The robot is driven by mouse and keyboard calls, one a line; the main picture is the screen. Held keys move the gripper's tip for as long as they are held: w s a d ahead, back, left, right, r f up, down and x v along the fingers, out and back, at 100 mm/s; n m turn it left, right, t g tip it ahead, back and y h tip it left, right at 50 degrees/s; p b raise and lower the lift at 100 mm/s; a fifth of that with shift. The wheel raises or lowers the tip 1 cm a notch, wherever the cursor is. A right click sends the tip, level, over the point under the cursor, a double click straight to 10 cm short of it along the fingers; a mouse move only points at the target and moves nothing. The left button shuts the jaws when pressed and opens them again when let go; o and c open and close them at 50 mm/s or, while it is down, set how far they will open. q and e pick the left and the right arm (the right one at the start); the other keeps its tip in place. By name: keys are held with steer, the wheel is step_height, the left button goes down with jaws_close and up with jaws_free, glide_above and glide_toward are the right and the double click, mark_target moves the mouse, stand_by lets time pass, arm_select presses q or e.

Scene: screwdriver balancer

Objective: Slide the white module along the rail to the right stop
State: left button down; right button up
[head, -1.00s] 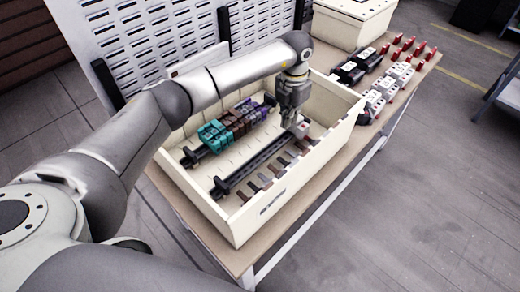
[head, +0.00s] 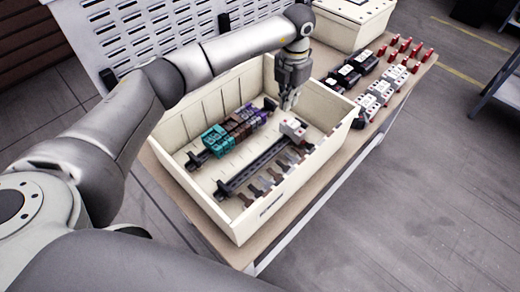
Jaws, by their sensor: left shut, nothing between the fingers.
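The white module (head: 293,128) sits at the far right end of the front black rail (head: 258,163) in the cream box. A dark end piece (head: 222,190) shows at the rail's left end. I cannot make out the right stop or any gap between it and the module. My left gripper (head: 287,106) is shut and empty, pointing down just above and behind the module. It looks clear of the module, though the gap is hard to judge. My right gripper is not in view.
A second rail behind carries teal, brown and purple modules (head: 233,132). Several brown pieces (head: 270,174) line the front of the cream box (head: 345,128), whose walls surround the rails. Grey-white modules (head: 375,95), black ones and red pieces (head: 405,45) lie on the table to the right.

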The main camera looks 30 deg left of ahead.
arm_select(q)
step_height(320, 180, up, 8)
steer(key=p, duration=0.4)
steer(key=shift+s+r, duration=0.2)
steer(key=shift+r, duration=0.05)
